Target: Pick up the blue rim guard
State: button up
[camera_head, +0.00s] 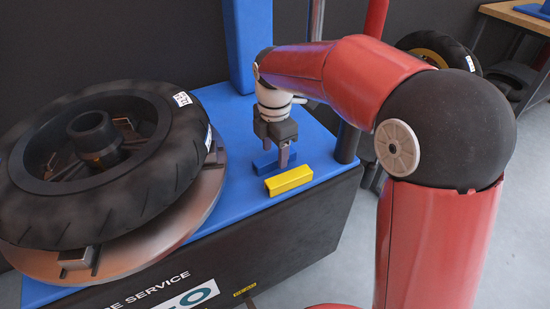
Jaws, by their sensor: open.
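The blue rim guard (265,164) is a small block lying on the blue top of the tyre machine (232,192). It is close in colour to the surface and partly hidden by my gripper (275,163). My gripper points down with its fingers open at the blue rim guard. One finger shows in front of the block; the other is mostly hidden, so I cannot tell whether the fingers touch it. A yellow rim guard (289,180) lies just in front of the blue one, to the lower right.
A tyre on a rim (165,165) sits on a round metal turntable (205,197) at left. A blue column (248,45) rises behind the gripper. A dark post (346,142) stands right of it. Another tyre (440,45) and a workbench (520,14) are at back right.

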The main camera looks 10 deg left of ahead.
jog(key=shift+f, duration=0.9)
jog(key=shift+c, duration=0.3)
jog(key=c, duration=1)
jog(key=shift+r, duration=0.1)
